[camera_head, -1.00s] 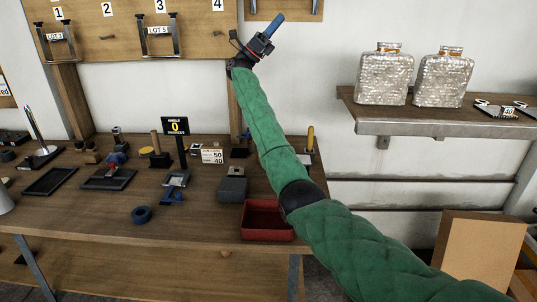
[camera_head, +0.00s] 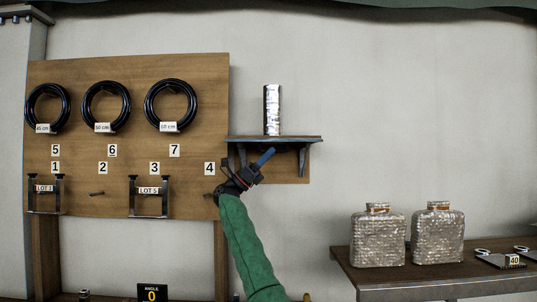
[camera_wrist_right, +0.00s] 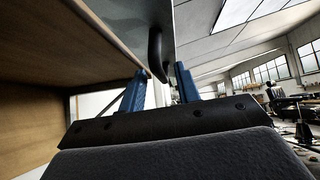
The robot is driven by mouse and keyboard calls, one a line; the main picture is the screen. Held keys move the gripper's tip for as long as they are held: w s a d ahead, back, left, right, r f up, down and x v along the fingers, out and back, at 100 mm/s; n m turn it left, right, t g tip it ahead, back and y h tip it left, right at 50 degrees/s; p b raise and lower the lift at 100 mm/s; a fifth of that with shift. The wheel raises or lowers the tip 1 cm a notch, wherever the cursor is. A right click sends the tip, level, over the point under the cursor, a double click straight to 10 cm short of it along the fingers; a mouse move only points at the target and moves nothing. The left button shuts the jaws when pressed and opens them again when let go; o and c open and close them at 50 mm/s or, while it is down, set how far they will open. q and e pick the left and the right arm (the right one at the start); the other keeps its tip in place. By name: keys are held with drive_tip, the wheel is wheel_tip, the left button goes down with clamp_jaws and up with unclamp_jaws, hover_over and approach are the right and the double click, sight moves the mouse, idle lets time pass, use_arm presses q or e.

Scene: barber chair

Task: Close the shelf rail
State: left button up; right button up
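A small wall shelf (camera_head: 300,138) with a grey front edge and dark brackets holds a silvery cylinder (camera_head: 272,108). I cannot clearly make out its rail in the head view. My right gripper (camera_head: 266,156) is just below and in front of this shelf, its blue fingers pointing up and right. In the right wrist view the blue fingers (camera_wrist_right: 161,76) stand apart. A dark curved handle (camera_wrist_right: 156,50) on a grey metal surface (camera_wrist_right: 180,30) appears between their tips; whether they touch it I cannot tell. My left gripper is out of view.
A wooden board (camera_head: 130,120) with coiled black hoses, numbers and metal brackets is left of the shelf. A lower shelf (camera_head: 450,280) at right holds two silvery wrapped bottles (camera_head: 405,238). Wooden panels (camera_wrist_right: 60,50) are close on the left in the wrist view.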

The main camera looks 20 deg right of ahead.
drive_tip(key=shift+d+r, duration=0.2)
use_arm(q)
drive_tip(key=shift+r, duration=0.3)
use_arm(e)
drive_tip(key=shift+s, duration=0.1)
clamp_jaws()
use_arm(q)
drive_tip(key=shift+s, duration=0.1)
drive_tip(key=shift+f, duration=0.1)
use_arm(e)
drive_tip(key=shift+n+t, duration=0.4)
drive_tip(key=shift+t, duration=0.1)
